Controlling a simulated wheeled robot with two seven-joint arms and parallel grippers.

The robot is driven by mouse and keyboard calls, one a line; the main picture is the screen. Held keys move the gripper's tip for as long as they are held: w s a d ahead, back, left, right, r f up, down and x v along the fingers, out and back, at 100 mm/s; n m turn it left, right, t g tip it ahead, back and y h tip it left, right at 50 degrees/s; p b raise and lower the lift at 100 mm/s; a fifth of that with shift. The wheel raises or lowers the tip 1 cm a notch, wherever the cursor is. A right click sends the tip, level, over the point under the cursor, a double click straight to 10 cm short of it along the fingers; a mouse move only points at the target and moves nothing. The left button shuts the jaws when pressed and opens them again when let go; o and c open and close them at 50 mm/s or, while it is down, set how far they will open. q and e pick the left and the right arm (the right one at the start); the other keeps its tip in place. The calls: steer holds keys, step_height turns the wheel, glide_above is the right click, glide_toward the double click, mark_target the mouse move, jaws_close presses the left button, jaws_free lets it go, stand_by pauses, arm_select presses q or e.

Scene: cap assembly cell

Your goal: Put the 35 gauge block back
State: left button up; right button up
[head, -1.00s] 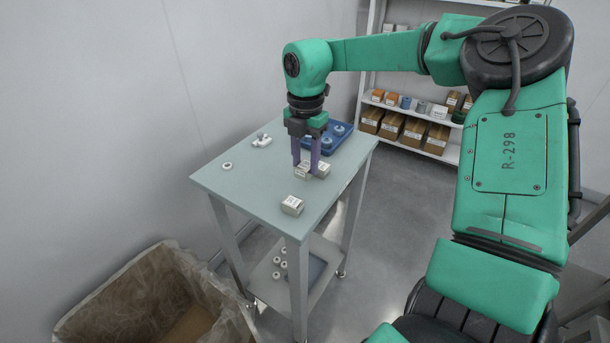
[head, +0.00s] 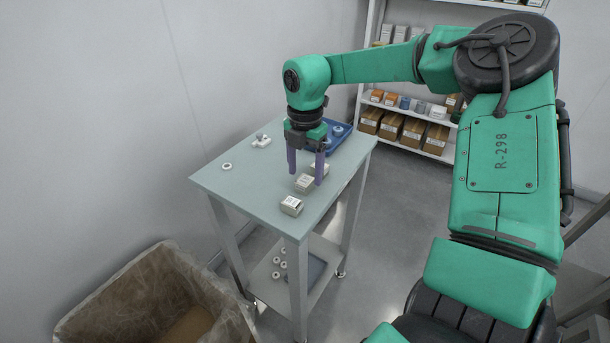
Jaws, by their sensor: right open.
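Several small pale gauge blocks stand in a row on the grey-green table (head: 235,182): a near block (head: 291,206), a middle block (head: 304,183) and a far block (head: 322,169). Their labels are too small to read, so I cannot tell which is the 35. My right gripper (head: 306,178) points down with its purple fingers apart, around or just above the middle block. The right finger partly hides the far block. My left gripper is not in view.
A blue tray (head: 340,138) with round parts is behind the gripper. A white fitting (head: 261,141) and a white ring (head: 227,166) lie on the table's left. A lined bin (head: 100,302) stands front left; shelving (head: 405,145) is behind.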

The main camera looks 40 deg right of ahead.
mark_target(305, 180)
step_height(305, 180, up, 10)
